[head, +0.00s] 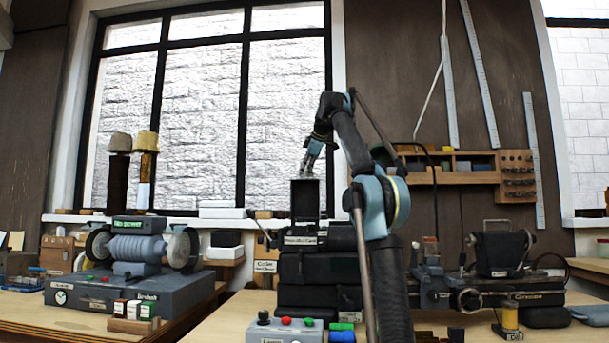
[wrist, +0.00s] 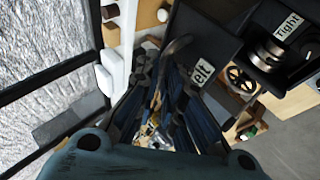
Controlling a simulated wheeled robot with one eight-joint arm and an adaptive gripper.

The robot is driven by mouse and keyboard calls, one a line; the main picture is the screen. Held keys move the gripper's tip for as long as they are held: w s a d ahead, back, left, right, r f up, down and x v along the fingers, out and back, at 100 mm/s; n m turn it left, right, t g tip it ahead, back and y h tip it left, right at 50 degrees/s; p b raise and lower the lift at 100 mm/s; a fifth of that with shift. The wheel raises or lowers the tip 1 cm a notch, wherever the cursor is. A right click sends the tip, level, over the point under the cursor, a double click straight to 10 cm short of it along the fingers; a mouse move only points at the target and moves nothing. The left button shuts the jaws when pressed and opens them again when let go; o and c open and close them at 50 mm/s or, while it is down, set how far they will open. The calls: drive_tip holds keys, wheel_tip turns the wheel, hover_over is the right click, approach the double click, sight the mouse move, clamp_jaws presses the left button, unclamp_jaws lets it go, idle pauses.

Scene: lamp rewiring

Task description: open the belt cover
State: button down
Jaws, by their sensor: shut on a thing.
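The belt cover (head: 305,200) looks like a dark panel standing up on top of the black stacked machine (head: 300,268) in the middle of the head view. In the wrist view a black panel (wrist: 205,38) lies beside the fingers, with a curved dark handle near them. My gripper (head: 309,172) is at the top edge of the raised panel. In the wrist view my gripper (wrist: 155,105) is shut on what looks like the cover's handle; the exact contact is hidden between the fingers.
A bench grinder (head: 138,245) stands at the left and a lathe-like machine (head: 495,255) at the right.

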drive_tip(key=shift+d, duration=0.1)
drive_tip(key=c, duration=1.9)
unclamp_jaws()
drive_tip(key=shift+o, duration=0.9)
drive_tip(key=shift+s, duration=0.1)
drive_tip(key=shift+r, duration=0.1)
drive_tip(key=shift+v, duration=2.35)
drive_tip(key=s+d, duration=0.5)
drive_tip(key=s, duration=0.5)
drive_tip(key=shift+s+d, duration=0.15)
drive_tip(key=shift+s, duration=0.25)
